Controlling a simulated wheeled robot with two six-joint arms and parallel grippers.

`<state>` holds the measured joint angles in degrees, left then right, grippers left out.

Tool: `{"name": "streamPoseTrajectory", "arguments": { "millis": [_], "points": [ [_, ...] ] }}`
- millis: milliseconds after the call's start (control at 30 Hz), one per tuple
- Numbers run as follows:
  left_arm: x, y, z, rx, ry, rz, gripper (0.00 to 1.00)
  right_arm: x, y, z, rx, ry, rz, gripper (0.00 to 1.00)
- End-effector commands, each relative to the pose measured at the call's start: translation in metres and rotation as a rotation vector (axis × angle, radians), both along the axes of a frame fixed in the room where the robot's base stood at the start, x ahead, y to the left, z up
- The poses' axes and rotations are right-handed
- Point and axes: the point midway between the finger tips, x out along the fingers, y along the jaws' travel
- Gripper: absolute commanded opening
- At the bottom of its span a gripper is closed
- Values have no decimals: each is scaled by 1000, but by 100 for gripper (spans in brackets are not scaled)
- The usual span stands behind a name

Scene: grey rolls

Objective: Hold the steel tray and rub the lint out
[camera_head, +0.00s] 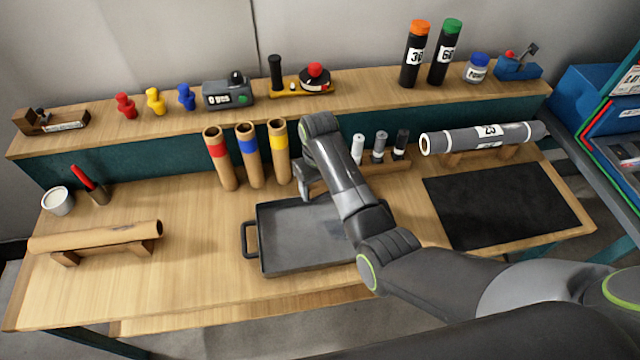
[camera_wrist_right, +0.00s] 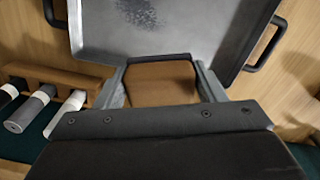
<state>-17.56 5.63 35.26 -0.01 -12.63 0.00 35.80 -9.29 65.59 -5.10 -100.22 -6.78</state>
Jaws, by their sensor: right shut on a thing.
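The steel tray (camera_head: 300,245) lies on the workbench, a shallow grey rectangle with a dark handle at its left. In the right wrist view the tray (camera_wrist_right: 200,28) shows handles at both ends and a dark speckled patch of lint (camera_wrist_right: 138,12) on its floor. My right gripper (camera_head: 307,188) is at the tray's far edge. In the wrist view the right gripper (camera_wrist_right: 162,85) is shut on a brown block (camera_wrist_right: 160,84) with a dark edge. I cannot tell whether the block touches the tray. My left gripper is out of view.
Three cardboard tubes (camera_head: 248,155) stand behind the tray, left of my right gripper. A wooden rack (camera_head: 375,175) with small rollers is at its right. A grey roll (camera_head: 460,137) lies on supports above a black mat (camera_head: 495,205). A brown roll (camera_head: 95,236) lies at left.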

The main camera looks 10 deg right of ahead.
Motion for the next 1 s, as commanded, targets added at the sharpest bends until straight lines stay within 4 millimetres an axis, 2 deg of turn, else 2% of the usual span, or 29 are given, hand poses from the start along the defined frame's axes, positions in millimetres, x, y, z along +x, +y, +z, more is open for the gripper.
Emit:
{"name": "streamPoseTrajectory", "arguments": {
  "millis": [300, 367, 467, 567, 700, 867, 1000],
  "points": [
    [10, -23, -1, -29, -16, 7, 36, 0, -1, 0, -1, 0, -1, 45],
    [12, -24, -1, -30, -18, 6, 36, 0, -1, 0, -1, 0, -1, 45],
    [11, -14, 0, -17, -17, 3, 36, -1, 0, -2, 0, 1, -1, 45],
    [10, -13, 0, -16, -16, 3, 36, -10, 4, -18, 1, 7, -1, 45],
    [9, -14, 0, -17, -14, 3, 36, -27, 12, -50, 0, 9, -2, 45],
    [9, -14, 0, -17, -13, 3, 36, -39, 17, -73, -2, 5, -1, 45],
    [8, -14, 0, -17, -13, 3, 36, -40, 17, -87, -2, 3, 0, 45]
  ]
}}
